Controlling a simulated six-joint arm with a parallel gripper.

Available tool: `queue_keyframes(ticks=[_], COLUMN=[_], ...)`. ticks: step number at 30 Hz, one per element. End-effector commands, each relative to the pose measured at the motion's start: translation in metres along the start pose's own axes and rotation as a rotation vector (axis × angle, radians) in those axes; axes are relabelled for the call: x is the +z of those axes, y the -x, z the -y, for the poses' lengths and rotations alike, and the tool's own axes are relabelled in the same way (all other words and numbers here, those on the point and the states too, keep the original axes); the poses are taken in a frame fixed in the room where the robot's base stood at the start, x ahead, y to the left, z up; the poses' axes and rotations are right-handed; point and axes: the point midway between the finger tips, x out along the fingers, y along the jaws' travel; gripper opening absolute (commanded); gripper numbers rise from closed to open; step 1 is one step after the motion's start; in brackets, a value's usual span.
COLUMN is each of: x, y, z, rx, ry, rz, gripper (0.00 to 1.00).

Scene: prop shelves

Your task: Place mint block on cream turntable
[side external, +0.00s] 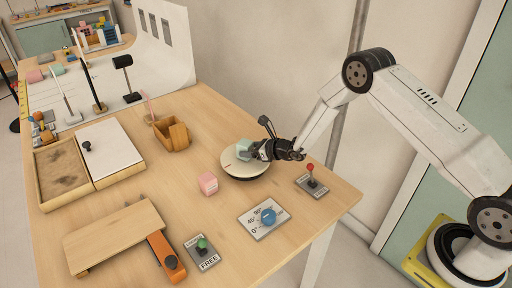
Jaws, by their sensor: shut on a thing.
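The mint block (244,147) is a small pale green cube at the cream turntable (240,171), over its upper middle part. The turntable is a round cream disc with a dark base on the wooden table. My gripper (256,150) reaches in from the right, low over the disc, and is shut on the mint block. The fingers cover the block's right side. I cannot tell whether the block touches the disc or is just above it.
A pink block (208,183) stands left of the turntable. A red-knobbed lever (311,176), a blue dial plate (265,219) and a green-knobbed plate (202,250) lie nearer the front. A wooden bin (172,135) stands behind left. A sand tray (62,174) is at the far left.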

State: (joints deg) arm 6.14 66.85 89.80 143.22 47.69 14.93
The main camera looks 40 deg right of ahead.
Motion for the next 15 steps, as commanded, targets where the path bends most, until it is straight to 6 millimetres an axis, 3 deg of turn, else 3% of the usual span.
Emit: queue_keyframes(ticks=[4,5,7,15], x=[-0.0021,-0.0024,-0.0023,-0.0020], y=[-0.0013,-0.0010,-0.0010,-0.0009], z=[0.0002,0.0000,0.0000,0.0000], rx=[0.000,0.000,0.000,0.000], ry=[0.000,0.000,0.000,0.000], rz=[0.002,0.000,0.000,0.000], gripper=[0.00,0.75,0.97,1.00])
